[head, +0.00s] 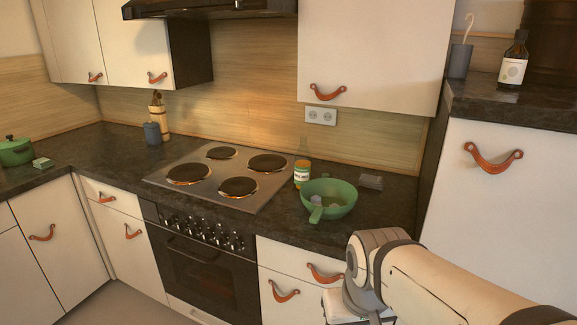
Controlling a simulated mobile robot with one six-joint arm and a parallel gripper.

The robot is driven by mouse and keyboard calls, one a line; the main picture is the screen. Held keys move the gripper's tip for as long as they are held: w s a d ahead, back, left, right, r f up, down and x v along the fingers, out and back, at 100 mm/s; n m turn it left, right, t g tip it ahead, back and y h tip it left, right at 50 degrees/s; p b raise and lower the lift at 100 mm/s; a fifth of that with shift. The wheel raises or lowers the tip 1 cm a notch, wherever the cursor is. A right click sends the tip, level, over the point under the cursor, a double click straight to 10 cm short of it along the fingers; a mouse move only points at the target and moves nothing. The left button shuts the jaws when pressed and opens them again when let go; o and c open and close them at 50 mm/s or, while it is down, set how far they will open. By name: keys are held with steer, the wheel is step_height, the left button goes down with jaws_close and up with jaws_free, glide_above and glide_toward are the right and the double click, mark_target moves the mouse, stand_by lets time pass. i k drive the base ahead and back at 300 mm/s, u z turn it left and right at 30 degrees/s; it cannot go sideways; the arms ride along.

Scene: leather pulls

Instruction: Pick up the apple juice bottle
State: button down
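A bottle (302,174) with a clear neck, a pale label and yellow-orange lower part stands upright on the dark counter, right of the stove and just behind the green colander. It looks like the apple juice bottle, but its label is too small to read. The colander hides part of its base. The end of my arm, with part of my gripper (358,304), is at the bottom edge, in front of the lower cabinets and below the counter top, well apart from the bottle. Its fingertips do not show, so I cannot tell whether it is open or shut.
The green colander (333,199) holds small items, and a grey object (370,182) lies right of it. The stove (215,172) is at left. A brown bottle (513,70) and grey cup (460,61) stand on the high shelf at right. Wall cabinets (372,55) overhang the counter.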

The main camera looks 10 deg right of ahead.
mark_target(303, 155)
steer(key=u, duration=0.45)
steer(key=k, duration=0.7)
steer(key=u, duration=0.8)
steer(key=k, duration=0.65)
steer(key=u, duration=0.4)
steer(key=i, duration=1.35)
steer(key=z, duration=0.95)
steer(key=i, duration=1.3)
steer(key=z, duration=1.3)
steer(key=i, duration=0.6)
steer(key=z, duration=0.35)
steer(key=k, duration=0.9)
steer(key=z, duration=0.15)
